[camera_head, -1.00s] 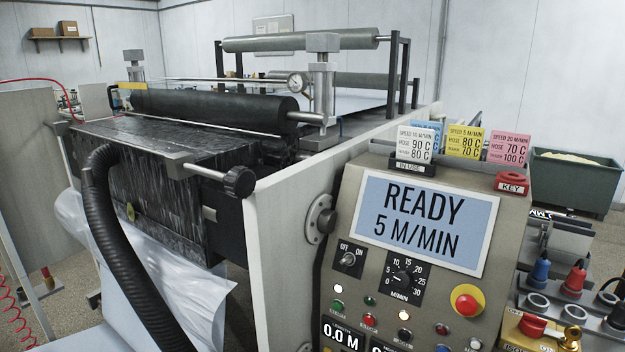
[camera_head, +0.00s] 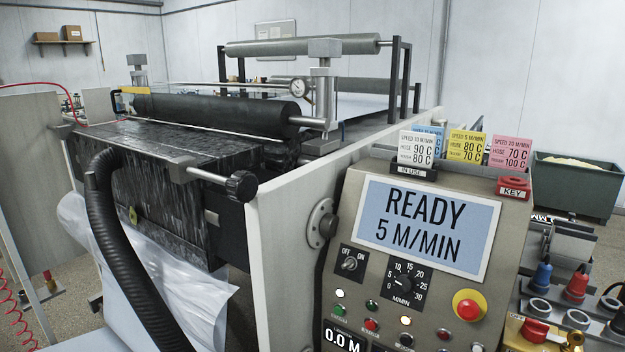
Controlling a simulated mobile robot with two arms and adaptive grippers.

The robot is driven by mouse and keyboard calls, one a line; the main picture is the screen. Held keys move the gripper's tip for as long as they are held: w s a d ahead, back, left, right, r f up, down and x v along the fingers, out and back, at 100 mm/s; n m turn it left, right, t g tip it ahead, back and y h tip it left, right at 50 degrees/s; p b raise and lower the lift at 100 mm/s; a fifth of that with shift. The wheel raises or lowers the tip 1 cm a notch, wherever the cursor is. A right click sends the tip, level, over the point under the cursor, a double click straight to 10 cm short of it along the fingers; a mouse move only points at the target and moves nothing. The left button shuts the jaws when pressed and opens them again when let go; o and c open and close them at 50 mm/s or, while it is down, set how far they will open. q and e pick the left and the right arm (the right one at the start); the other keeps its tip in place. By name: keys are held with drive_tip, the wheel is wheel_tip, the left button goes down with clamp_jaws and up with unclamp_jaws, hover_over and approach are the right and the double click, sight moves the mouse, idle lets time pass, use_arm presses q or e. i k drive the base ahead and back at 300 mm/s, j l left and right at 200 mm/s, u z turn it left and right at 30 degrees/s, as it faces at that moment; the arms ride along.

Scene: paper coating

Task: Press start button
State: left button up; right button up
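The control panel (camera_head: 350,210) stands at the right front of the coating machine. Its screen (camera_head: 425,228) reads READY 5 M/MIN. Below are an OFF/ON switch (camera_head: 350,263), a speed dial (camera_head: 404,283) marked M/MIN and a large red button (camera_head: 468,308) on a yellow ring. Lower left is a small green button (camera_head: 340,310) with a lit lamp (camera_head: 340,294) above it. A red button (camera_head: 371,324) sits beside it. The small labels are too blurred to read for certain. Neither of my grippers shows in the view.
Speed cards (camera_head: 468,146) stand on top of the panel, with a red key (camera_head: 512,181) beside them. A black hose (camera_head: 115,250) hangs at the left, in front of the machine. Connectors and a red-handled valve (camera_head: 535,330) are at the lower right. A green bin (camera_head: 580,182) stands behind.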

sight(339, 310)
drive_tip(key=k+l, duration=0.1)
drive_tip(key=l, duration=0.35)
drive_tip(key=k+l+z, duration=0.1)
drive_tip(key=l, duration=0.3)
drive_tip(key=k+l, duration=0.1)
drive_tip(key=l, duration=0.35)
